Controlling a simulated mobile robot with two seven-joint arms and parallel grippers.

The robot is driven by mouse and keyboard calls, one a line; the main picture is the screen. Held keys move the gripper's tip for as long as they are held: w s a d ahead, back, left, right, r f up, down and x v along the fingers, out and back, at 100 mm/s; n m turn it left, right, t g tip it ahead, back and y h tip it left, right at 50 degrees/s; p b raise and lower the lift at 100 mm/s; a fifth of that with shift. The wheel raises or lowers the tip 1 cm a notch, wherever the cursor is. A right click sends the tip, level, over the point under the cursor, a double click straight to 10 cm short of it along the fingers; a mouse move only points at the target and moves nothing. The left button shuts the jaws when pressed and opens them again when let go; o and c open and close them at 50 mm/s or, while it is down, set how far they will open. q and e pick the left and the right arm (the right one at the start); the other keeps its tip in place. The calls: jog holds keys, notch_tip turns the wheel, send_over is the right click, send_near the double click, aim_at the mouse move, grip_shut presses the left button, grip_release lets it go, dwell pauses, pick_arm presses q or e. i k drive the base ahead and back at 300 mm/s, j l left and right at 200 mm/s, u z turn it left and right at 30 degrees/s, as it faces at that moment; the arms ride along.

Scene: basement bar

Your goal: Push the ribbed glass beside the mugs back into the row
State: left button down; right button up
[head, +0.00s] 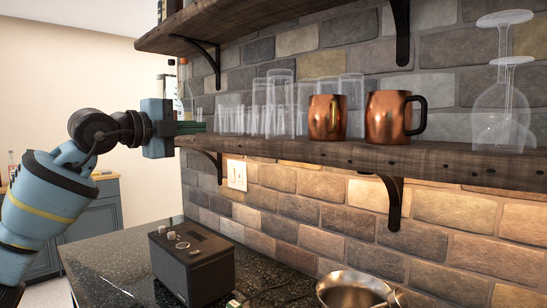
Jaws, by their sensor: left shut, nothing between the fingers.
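Two copper mugs stand on the lower wooden shelf (450,160): the left mug (327,118) and the right mug (388,117), whose dark handle points right. Several clear glasses stand to their left. The glass (303,108) nearest the left mug stands upright close beside it; its ribbing is too faint to tell, and the glasses overlap. My left gripper (199,127) is at the shelf's left end, shut and empty, its fingers pointing right toward the glasses. The shorter glasses (230,115) lie between it and the mugs. My right gripper is not in view.
Stemmed glasses (503,110) stand upside down at the shelf's right end. An upper shelf (225,25) and its dark brackets hang above. Bottles stand behind my left gripper. Below, a dark counter holds a black box (192,265) and a metal bowl (350,290).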

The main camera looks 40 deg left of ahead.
aim_at(279, 121)
jog(key=k+j, duration=0.15)
jog(key=k, duration=0.85)
